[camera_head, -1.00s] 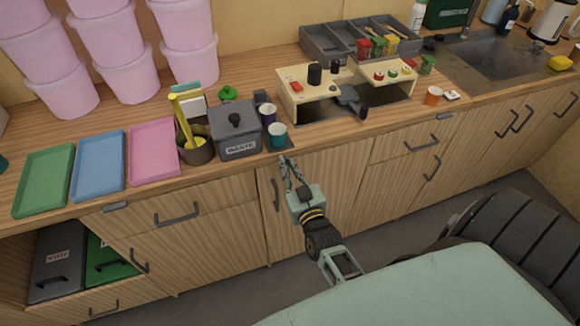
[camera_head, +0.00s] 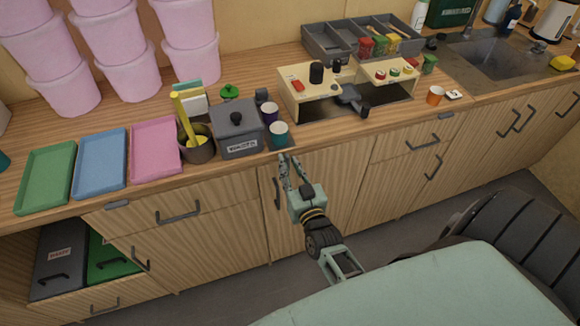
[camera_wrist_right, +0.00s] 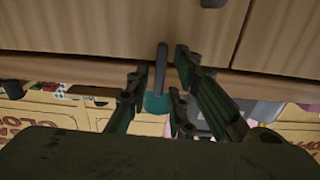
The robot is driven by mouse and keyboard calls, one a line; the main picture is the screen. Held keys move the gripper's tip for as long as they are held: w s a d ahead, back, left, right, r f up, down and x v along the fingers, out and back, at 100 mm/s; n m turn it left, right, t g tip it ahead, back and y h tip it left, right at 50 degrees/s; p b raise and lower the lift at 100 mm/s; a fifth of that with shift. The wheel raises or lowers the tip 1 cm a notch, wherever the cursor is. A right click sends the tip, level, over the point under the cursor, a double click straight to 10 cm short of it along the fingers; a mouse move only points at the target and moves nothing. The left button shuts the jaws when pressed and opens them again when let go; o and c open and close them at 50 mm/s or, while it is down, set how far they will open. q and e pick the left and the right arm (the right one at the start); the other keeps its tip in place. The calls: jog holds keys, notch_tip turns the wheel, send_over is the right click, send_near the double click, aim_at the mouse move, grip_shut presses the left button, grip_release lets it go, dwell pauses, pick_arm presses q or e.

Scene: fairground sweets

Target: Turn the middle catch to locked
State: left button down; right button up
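The middle catch (camera_wrist_right: 161,68) is a slim dark grey bar, seen in the right wrist view. It stands upright in that picture, across the line of the counter edge. My right gripper (camera_wrist_right: 161,77) is open, with one finger on each side of the bar and narrow gaps visible between. In the head view my right gripper (camera_head: 290,160) is at the counter's front edge, above a cupboard door, and its fingers hide the catch. Other grey catches lie flat along the edge at the left (camera_head: 117,204) and right (camera_head: 446,115). My left gripper is not in view.
Cupboard handles (camera_head: 277,192) stick out from the fronts below. An open compartment at lower left holds a grey box (camera_head: 60,262) and a green box.

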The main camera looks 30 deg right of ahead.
jog(key=shift+o, duration=0.3)
jog(key=v, duration=1.2)
